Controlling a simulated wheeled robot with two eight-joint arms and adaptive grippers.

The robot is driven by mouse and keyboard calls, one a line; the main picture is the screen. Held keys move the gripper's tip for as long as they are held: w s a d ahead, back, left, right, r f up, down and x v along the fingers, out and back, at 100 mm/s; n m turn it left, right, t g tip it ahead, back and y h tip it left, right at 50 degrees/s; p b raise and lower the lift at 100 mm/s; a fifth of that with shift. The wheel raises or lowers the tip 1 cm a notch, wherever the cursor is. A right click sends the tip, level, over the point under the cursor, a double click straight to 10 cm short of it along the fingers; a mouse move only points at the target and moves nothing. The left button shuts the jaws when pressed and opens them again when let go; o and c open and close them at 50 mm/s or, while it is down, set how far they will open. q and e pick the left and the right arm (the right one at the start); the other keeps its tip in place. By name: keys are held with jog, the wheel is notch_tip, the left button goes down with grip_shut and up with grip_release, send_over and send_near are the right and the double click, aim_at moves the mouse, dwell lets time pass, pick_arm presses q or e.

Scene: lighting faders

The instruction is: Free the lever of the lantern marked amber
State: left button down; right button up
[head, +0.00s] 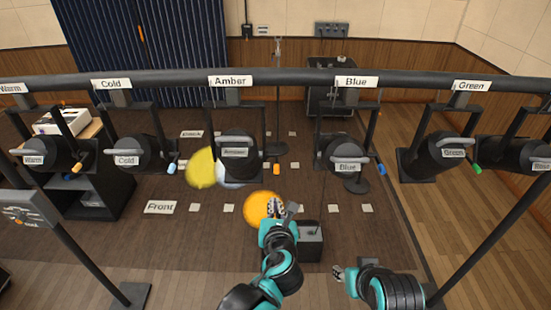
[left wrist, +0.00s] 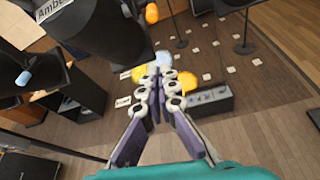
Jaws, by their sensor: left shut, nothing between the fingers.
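The amber lantern (head: 238,148) is a black lamp hanging from the bar under an "Amber" sign (head: 230,82). Its lever (head: 276,169) has an orange tip and sticks out on the lantern's right side. In the left wrist view the orange tip (left wrist: 152,13) is at the top, and the lantern's dark body (left wrist: 105,35) is at upper left. My left gripper (head: 275,208) is shut and empty, below the lever in the head view and apart from it. My right gripper (head: 338,272) is low at right, far from the lantern; its fingers are too small to judge.
The cold lantern (head: 140,152) hangs to the left and the blue lantern (head: 345,152) to the right, each with a coloured lever. The long bar (head: 290,80) runs above. A grey box (head: 309,243) stands on the floor beyond my left gripper. Coloured light patches lie on the floor.

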pick_arm(q)
jog(key=shift+s+d+r, duration=0.1)
jog(key=shift+s+r, duration=0.05)
jog(key=shift+s, duration=0.05)
jog(key=shift+w, duration=0.1)
jog(key=w+p, duration=0.1)
jog(key=w, duration=0.8)
jog(key=shift+w+r+p, duration=0.2)
jog(key=shift+r+p, duration=0.15)
jog(key=shift+w, duration=0.1)
jog(key=shift+d, duration=0.1)
